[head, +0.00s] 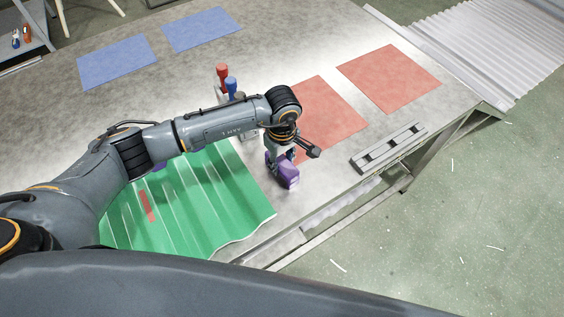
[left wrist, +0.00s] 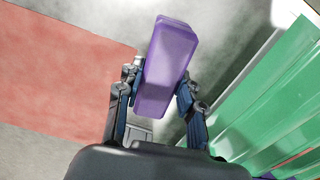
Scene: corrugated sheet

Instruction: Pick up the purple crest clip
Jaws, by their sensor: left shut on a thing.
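The purple crest clip (head: 287,174) is a small purple block near the front edge of the metal table, just right of the green corrugated sheet (head: 225,196). My left gripper (head: 280,160) is shut on it. In the left wrist view the clip (left wrist: 168,60) stands between the two fingers of my left gripper (left wrist: 155,98), with its long side pointing away from the wrist. Whether the clip touches the table cannot be told. Another bit of purple (head: 159,166) shows on the green sheet, mostly hidden behind my left arm. My right gripper is not in view.
Two red mats (head: 390,77) and two blue mats (head: 201,29) lie flat on the table. A red-topped and a blue-topped item (head: 231,84) stand behind my left arm. A slotted metal bar (head: 388,148) lies at the front edge. Bare table lies between the mats.

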